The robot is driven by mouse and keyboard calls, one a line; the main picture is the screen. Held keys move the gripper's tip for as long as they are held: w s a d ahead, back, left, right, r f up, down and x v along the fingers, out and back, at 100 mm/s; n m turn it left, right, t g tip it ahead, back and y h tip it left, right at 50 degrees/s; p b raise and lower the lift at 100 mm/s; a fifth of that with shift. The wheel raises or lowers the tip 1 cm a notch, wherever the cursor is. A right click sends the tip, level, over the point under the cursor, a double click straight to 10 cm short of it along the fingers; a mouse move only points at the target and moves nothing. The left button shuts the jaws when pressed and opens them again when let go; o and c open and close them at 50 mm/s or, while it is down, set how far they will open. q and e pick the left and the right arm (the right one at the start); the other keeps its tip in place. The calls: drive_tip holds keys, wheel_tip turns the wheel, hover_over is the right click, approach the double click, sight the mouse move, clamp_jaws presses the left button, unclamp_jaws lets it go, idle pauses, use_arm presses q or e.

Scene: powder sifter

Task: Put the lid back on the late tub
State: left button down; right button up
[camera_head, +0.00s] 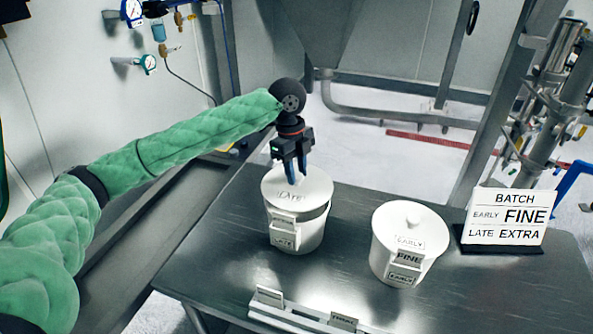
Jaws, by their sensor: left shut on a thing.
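The late tub (312,233) is a white tub on the metal table, with a plate and a LATE label on its front. Its white lid (312,189), marked LATE, is at the tub's top and looks slightly tilted, with a dark gap under its front edge. My left gripper (293,176) points down and is shut on the lid at its upper left; the fingers hide the knob. I cannot tell whether the lid touches the rim. My right gripper is not in view.
The white early tub (394,270) stands to the right with its lid on and a FINE plate. A batch sign (507,217) stands behind it at right. A white rack (290,312) with small plates lies at the table's front edge. The table (210,255) is clear at left.

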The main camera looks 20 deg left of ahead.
use_arm(q)
drive_tip(key=shift+f+b, duration=0.3)
drive_tip(key=shift+f, duration=1.2)
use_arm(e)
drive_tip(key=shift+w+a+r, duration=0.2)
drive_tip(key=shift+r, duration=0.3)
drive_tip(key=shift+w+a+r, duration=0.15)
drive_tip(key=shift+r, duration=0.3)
use_arm(q)
drive_tip(key=shift+p, duration=1.05)
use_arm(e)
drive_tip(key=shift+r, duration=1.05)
use_arm(q)
drive_tip(key=shift+f+p, duration=0.15)
drive_tip(key=shift+p, duration=0.85)
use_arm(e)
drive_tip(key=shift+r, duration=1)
use_arm(q)
drive_tip(key=c, duration=0.5)
unclamp_jaws()
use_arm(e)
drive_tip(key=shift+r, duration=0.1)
